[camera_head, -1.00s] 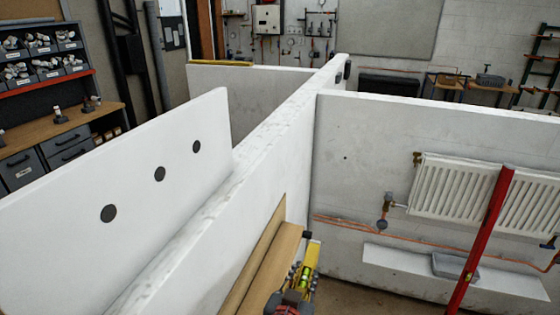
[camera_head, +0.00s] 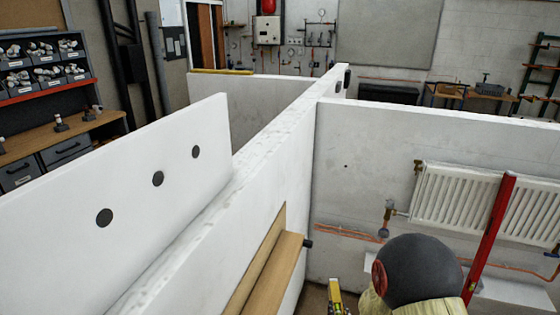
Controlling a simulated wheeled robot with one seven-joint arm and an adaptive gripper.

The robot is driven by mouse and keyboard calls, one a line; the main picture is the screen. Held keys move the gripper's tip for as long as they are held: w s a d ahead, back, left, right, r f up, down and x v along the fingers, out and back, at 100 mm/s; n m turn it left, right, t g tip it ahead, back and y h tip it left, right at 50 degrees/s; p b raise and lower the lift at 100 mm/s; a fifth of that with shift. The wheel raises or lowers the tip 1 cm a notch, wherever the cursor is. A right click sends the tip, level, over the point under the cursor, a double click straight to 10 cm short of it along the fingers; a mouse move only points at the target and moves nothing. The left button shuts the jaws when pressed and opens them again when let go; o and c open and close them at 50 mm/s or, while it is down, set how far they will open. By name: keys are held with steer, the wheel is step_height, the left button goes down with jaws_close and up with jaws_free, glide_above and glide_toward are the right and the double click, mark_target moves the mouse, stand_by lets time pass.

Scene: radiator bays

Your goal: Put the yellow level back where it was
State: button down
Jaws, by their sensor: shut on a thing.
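The yellow level (camera_head: 335,296) shows as a short yellow end at the bottom edge of the head view, right of the wooden ledge (camera_head: 266,285). My gripper (camera_head: 338,311) is almost wholly cut off by the bottom edge; it is shut on the level. The level appears apart from the ledge, to its right. The rest of the level is out of view. Another thin yellow strip (camera_head: 222,71) lies on top of the far low wall; I cannot tell what it is.
A dark rounded head-like shape with a red disc and pale yellow cloth (camera_head: 418,270), apparently a person, stands close right of the level. Behind are a white radiator (camera_head: 455,196), a red upright post (camera_head: 490,238) and copper pipes. White partitions (camera_head: 240,215) border the left.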

steer(key=shift+s+d+f, duration=0.15)
steer(key=shift+s+f, duration=0.1)
steer(key=shift+f, duration=0.35)
steer(key=shift+s+d+f, duration=0.15)
steer(key=shift+s+f, duration=0.05)
steer(key=shift+f, duration=0.4)
